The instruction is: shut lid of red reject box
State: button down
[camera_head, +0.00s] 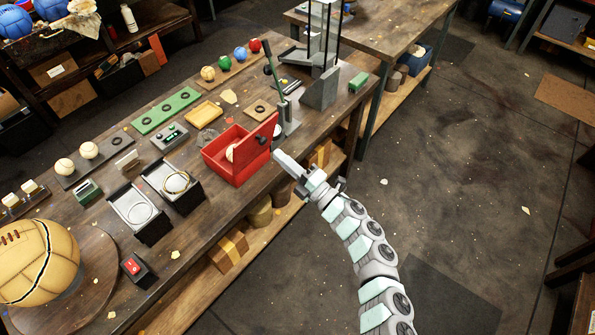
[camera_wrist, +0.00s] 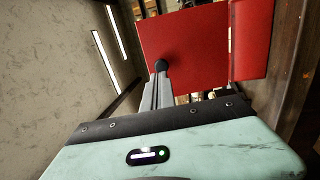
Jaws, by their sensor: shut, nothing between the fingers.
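The red reject box (camera_head: 233,175) stands near the bench's front edge in the head view, with a pale ball (camera_head: 231,152) inside. Its red lid (camera_head: 266,134) is open, standing up at the box's right side. The lid fills the upper middle of the wrist view (camera_wrist: 195,35), with a red wall of the box (camera_wrist: 250,38) beside it on the right. My gripper (camera_head: 277,154) is shut and empty, just right of the lid on its outer side. Its closed fingers point at the lid in the wrist view (camera_wrist: 160,78). I cannot tell whether the tip touches it.
A lever press (camera_head: 318,88) stands behind the box. Two grey trays (camera_head: 140,212) lie to its left, and a yellow tray (camera_head: 203,114) lies behind it. Small balls stand in a row (camera_head: 230,62) at the back. The floor right of the bench is open.

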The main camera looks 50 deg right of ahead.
aim_at(264, 143)
jog(key=shift+x, duration=2)
jog(key=shift+f, duration=0.1)
